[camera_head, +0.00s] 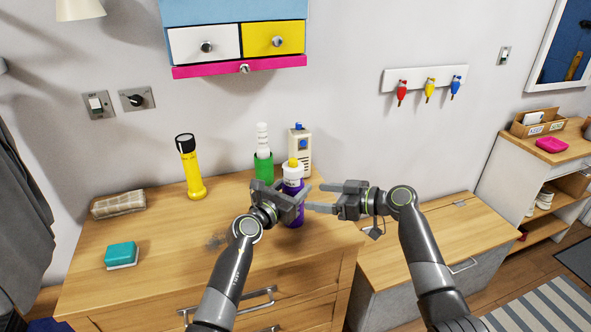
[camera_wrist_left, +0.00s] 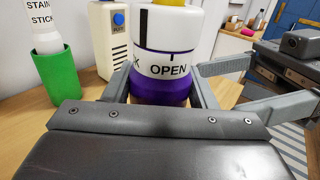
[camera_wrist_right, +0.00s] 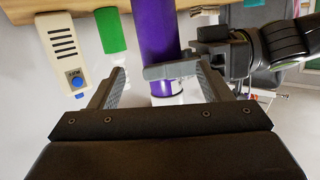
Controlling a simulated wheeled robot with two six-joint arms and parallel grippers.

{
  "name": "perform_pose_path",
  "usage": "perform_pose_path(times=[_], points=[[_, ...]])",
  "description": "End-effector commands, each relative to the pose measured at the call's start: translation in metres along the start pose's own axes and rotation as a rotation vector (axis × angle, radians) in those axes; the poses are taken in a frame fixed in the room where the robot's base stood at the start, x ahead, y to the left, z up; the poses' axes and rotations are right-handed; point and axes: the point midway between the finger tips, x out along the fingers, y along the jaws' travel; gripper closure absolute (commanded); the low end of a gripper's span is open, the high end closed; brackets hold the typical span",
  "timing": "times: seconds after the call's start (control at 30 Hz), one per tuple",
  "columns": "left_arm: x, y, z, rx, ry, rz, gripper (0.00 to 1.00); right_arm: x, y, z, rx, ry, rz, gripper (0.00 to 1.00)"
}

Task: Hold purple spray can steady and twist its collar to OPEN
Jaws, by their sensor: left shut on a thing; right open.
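The purple spray can (camera_head: 294,212) stands upright on the wooden dresser top, with a white collar (camera_head: 292,173) and yellow top. In the left wrist view the collar (camera_wrist_left: 167,45) shows black marks, the word OPEN and the end of another word. My left gripper (camera_head: 297,196) is shut on the can, its fingers on either side of the purple body (camera_wrist_left: 160,98) just below the collar. My right gripper (camera_head: 314,198) is open, close to the can's right side. In the right wrist view the can (camera_wrist_right: 155,30) appears beyond its spread fingers, partly crossed by a left finger.
A green holder with a stain stick (camera_head: 263,166) and a beige box with a blue button (camera_head: 300,150) stand behind the can.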

Motion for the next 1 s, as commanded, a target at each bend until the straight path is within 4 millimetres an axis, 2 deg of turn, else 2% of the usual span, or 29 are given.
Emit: perform_pose_path(times=[0.17, 0.33, 0.5, 0.7, 0.87, 1.0], points=[[0.0, 0.0, -0.001, -0.001, 0.001, 0.0, 0.79, -0.003, -0.011, 0.001, 0.033, 0.017, 0.184, 0.28], [0.0, 0.0, -0.001, -0.001, 0.001, 0.0, 0.79, -0.02, -0.019, -0.011, 0.061, 0.089, 0.365, 0.28], [0.0, 0.0, -0.001, -0.001, 0.001, 0.0, 0.79, -0.027, -0.046, -0.031, 0.025, 0.188, 0.443, 0.28], [0.0, 0.0, -0.001, -0.001, 0.001, 0.0, 0.79, -0.034, -0.06, -0.044, -0.008, 0.247, 0.489, 0.28], [0.0, 0.0, -0.001, -0.001, 0.001, 0.0, 0.79, -0.027, -0.058, -0.048, -0.013, 0.254, 0.495, 0.28], [0.0, 0.0, -0.001, -0.001, 0.001, 0.0, 0.79, -0.01, -0.049, -0.053, -0.011, 0.254, 0.493, 0.28]])
